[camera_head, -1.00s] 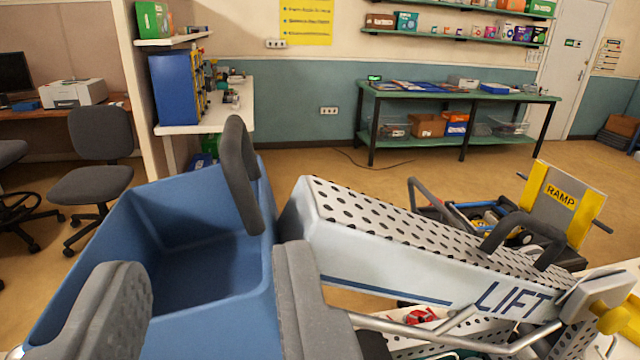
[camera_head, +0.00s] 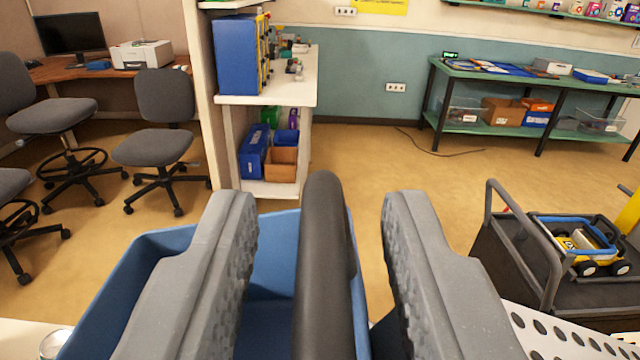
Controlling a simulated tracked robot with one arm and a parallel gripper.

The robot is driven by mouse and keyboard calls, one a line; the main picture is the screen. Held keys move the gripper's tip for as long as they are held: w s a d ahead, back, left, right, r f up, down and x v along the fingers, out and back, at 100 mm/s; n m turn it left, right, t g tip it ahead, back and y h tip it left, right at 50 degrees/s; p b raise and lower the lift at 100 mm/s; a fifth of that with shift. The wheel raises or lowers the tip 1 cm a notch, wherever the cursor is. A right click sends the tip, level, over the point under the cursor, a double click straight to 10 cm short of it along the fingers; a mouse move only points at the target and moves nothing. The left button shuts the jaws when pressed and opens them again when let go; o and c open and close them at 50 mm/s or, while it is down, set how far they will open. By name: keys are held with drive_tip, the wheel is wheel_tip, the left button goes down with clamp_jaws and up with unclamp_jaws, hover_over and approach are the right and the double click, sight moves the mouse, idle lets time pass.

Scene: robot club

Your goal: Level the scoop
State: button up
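The scoop (camera_head: 130,290) is a blue, open-topped bin in the lower middle of the view. Its thick dark handle (camera_head: 324,260) stands up in the middle of the picture. My gripper (camera_head: 318,215) is open, with one grey padded finger on each side of the handle. A visible gap separates each finger from the handle. The fingers hide much of the scoop's sides, and its lower part is out of view. The white perforated lift arm (camera_head: 565,335) shows only in the lower right corner.
A dark cart (camera_head: 510,262) with a yellow and white toy vehicle (camera_head: 578,250) stands at right. Office chairs (camera_head: 160,125) are at left. A white shelf unit (camera_head: 265,188) and a green table (camera_head: 480,75) stand behind. The floor between is open.

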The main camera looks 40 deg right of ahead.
drive_tip(key=shift+w, duration=0.1)
clamp_jaws()
drive_tip(key=shift+a, duration=0.2)
drive_tip(key=shift+d+r, duration=0.1)
drive_tip(key=shift+d, duration=0.2)
